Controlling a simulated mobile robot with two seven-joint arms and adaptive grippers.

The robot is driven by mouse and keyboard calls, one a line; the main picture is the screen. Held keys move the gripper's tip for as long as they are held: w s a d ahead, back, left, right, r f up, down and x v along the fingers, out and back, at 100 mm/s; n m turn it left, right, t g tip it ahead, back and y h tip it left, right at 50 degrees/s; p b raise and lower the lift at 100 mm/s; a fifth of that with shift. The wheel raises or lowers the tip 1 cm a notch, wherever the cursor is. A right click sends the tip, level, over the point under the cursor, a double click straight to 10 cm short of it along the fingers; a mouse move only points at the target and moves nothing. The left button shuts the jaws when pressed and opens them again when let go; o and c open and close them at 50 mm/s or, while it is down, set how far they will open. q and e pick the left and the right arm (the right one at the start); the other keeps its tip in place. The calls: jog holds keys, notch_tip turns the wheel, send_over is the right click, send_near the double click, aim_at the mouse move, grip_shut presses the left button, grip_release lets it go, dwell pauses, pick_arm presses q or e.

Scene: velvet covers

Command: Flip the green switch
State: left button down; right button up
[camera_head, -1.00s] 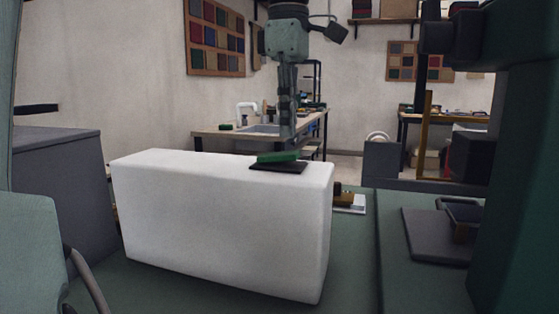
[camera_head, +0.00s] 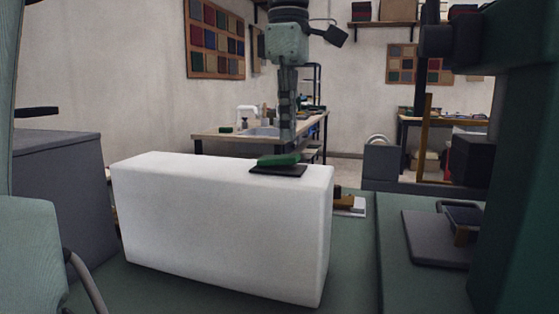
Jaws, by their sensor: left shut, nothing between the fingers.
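The green switch (camera_head: 278,160) sits on a thin dark base plate (camera_head: 280,171), on top of a large white block (camera_head: 220,215) near its right end. The switch looks slightly tilted, with its right end higher in the picture. My left gripper (camera_head: 288,139) points straight down over the right part of the switch. Its fingers are shut with nothing between them, and the tips are at or just above the switch. I cannot tell whether they touch it. My right gripper is not in view.
The white block stands on a green work surface (camera_head: 348,265). A grey cabinet (camera_head: 60,190) is at the left. A large dark green machine (camera_head: 520,180) fills the right, with a grey plate (camera_head: 430,240) beside it. A bench with a sink (camera_head: 262,132) stands behind.

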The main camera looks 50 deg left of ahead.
aim_at(288, 156)
pick_arm(q)
jog(key=shift+f+b, duration=0.75)
jog(key=shift+f, duration=0.85)
dwell(0.9)
notch_tip(288, 156, up, 5)
jog(key=p, duration=0.5)
jog(key=shift+r, duration=1.05)
jog(key=shift+f, duration=0.1)
